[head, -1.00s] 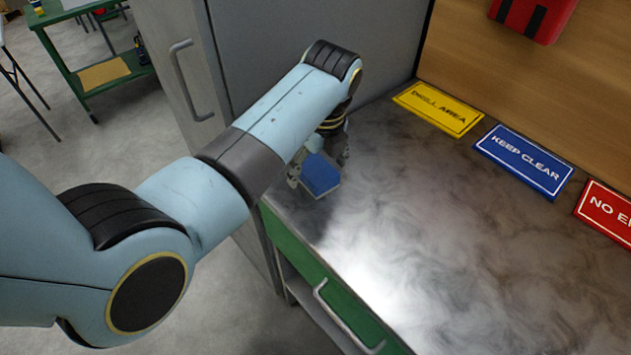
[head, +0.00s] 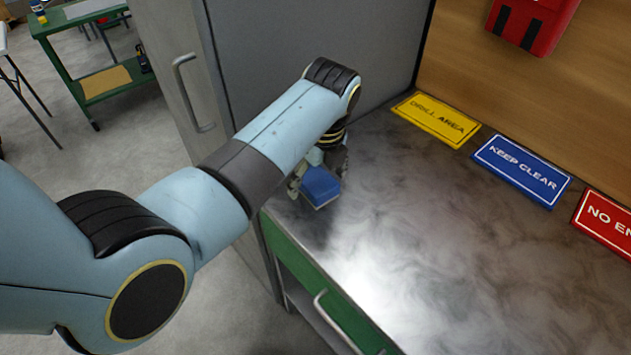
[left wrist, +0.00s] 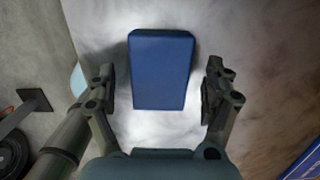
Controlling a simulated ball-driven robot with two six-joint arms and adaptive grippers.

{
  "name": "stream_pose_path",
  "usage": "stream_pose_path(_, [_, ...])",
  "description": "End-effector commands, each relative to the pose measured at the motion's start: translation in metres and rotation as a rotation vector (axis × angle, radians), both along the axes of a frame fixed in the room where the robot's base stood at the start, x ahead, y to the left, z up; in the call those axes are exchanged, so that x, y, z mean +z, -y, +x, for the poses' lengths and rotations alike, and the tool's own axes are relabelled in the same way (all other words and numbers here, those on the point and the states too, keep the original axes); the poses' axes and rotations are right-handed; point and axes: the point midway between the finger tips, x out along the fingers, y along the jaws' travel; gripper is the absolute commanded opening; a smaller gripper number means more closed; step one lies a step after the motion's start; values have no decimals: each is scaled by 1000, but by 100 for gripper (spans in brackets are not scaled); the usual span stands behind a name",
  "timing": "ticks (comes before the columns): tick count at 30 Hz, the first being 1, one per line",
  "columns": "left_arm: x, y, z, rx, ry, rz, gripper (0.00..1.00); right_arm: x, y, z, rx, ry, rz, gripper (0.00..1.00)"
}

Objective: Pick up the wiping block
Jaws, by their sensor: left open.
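The wiping block is a blue block (head: 321,186) near the left front corner of the grey worktop (head: 430,270). In the left wrist view the blue block (left wrist: 161,69) lies between my open fingers, with a visible gap on each side. My left gripper (head: 318,172) is at the block, pointing down, with its fingers on either side of it. It also shows in the left wrist view (left wrist: 160,92). My left arm and wrist hide part of the block's far side in the head view. My right gripper is not in view.
Yellow (head: 436,119), blue (head: 522,171) and red (head: 606,222) sign plates lie along the back of the worktop. A grey cabinet (head: 310,40) stands to its left. A red case (head: 533,22) hangs on the wooden wall. The worktop's middle is clear.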

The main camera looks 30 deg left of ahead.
Motion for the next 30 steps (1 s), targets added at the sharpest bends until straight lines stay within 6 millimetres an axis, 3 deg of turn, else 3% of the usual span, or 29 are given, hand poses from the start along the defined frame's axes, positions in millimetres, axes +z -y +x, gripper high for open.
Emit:
stream_pose_path(2, [0,0,0,0,0,0,85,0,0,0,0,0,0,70])
stream_pose_path(18, [0,0,0,0,0,0,15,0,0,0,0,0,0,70])
stream_pose_path(30, [3,0,1,1,2,0,15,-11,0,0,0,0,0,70])
